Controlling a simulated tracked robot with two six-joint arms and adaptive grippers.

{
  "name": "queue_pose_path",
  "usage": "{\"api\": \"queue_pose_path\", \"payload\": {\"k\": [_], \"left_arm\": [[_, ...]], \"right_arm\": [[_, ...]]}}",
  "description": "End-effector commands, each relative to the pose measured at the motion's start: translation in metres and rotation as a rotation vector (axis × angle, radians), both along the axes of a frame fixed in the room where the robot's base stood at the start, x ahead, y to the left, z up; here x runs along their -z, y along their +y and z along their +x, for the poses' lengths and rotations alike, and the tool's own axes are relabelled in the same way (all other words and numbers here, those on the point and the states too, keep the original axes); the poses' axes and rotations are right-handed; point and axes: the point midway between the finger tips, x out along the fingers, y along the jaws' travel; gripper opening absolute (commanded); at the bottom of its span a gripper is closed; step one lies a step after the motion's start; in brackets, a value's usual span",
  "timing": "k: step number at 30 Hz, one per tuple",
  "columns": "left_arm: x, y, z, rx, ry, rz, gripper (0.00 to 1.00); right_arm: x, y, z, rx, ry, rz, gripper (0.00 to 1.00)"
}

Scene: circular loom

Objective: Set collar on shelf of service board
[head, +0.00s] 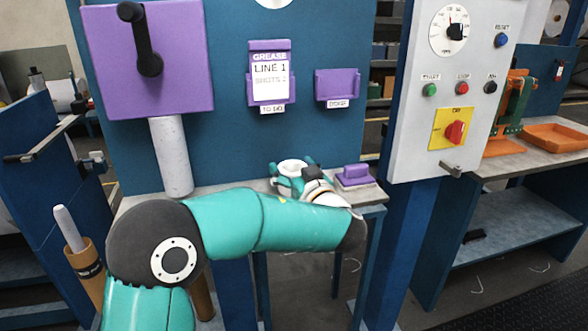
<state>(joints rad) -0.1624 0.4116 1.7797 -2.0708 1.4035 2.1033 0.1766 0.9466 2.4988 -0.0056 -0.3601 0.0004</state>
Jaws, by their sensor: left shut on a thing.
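The service board (225,75) is the blue panel in the middle. Its grey shelf (232,186) runs along the bottom, partly hidden by my left arm. My left gripper (293,171) is at the shelf, shut on a pale ring that looks like the collar (291,165). The collar's round opening faces up. The gripper and my forearm hide its lower side, so I cannot tell whether it touches the shelf. My right gripper is not in view.
A purple block (354,175) sits on the shelf just right of the gripper. A purple crank box (150,60), a card holder (269,77) and a small empty purple holder (337,85) are on the board. A control panel (451,110) stands at the right.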

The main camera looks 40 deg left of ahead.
Motion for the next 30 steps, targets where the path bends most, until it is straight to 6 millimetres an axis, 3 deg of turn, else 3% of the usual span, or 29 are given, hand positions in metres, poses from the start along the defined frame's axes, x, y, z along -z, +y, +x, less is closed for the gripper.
{"api": "queue_pose_path", "payload": {"k": [11, 12, 16, 30], "left_arm": [[0.0056, 0.0007, -0.0005, -0.001, -0.004, 0.001, 0.04], [0.0042, 0.0007, -0.0006, -0.001, -0.004, 0.001, 0.79], [0.0044, 0.0009, -0.0006, -0.002, -0.003, 0.001, 1.0], [0.0064, -0.0052, -0.0039, 0.0, 0.001, -0.002, 1.0]], "right_arm": [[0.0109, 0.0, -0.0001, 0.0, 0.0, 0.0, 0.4], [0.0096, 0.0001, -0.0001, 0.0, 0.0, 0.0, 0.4], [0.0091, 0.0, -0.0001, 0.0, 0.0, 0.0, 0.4], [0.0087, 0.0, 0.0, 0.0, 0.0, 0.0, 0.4]]}}
